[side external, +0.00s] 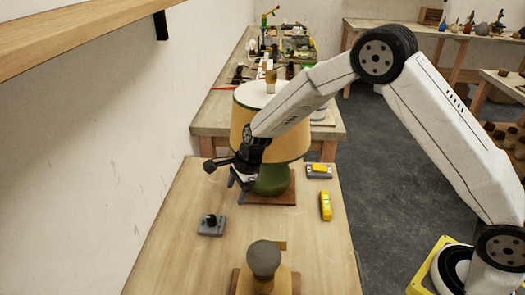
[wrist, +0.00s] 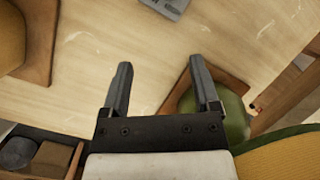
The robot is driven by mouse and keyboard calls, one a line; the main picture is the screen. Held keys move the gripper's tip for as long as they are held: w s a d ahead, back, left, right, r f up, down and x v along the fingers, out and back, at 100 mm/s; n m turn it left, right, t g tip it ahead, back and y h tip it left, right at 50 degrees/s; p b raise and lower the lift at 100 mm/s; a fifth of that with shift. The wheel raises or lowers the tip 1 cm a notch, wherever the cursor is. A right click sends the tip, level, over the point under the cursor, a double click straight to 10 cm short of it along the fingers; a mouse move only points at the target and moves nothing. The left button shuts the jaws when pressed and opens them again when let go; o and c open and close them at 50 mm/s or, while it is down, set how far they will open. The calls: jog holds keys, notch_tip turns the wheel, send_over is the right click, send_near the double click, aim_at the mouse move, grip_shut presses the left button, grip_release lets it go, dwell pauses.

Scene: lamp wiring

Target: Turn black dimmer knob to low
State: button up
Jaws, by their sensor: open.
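The dimmer is a small grey box (side external: 203,230) with a black knob (side external: 211,219) standing up on it, on the table left of the lamp. In the wrist view a grey box (wrist: 170,5), probably the dimmer, is cut off at the top edge; its knob is not visible there. My gripper (side external: 240,184) is open and empty, above the table, beyond and to the right of the dimmer in the side view. In the wrist view my gripper (wrist: 160,65) has its two dark fingers spread, with bare wood between them. Nothing touches the knob.
A lamp with a green base (side external: 272,181) and tan shade (side external: 297,145) stands close beside my gripper. A yellow-and-grey device (side external: 319,171) and a yellow device (side external: 326,206) lie right of it. A grey-topped object (side external: 264,258) stands at the front. Table around the dimmer is clear.

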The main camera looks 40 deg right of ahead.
aim_at(212, 217)
jog(key=w+a+f+m+y, duration=0.1)
jog(key=w+a+f+m, duration=0.2)
jog(key=m, duration=0.1)
jog(key=shift+w+a+f, duration=0.2)
jog(key=shift+f, duration=0.1)
jog(key=shift+x, duration=3.85)
grip_shut()
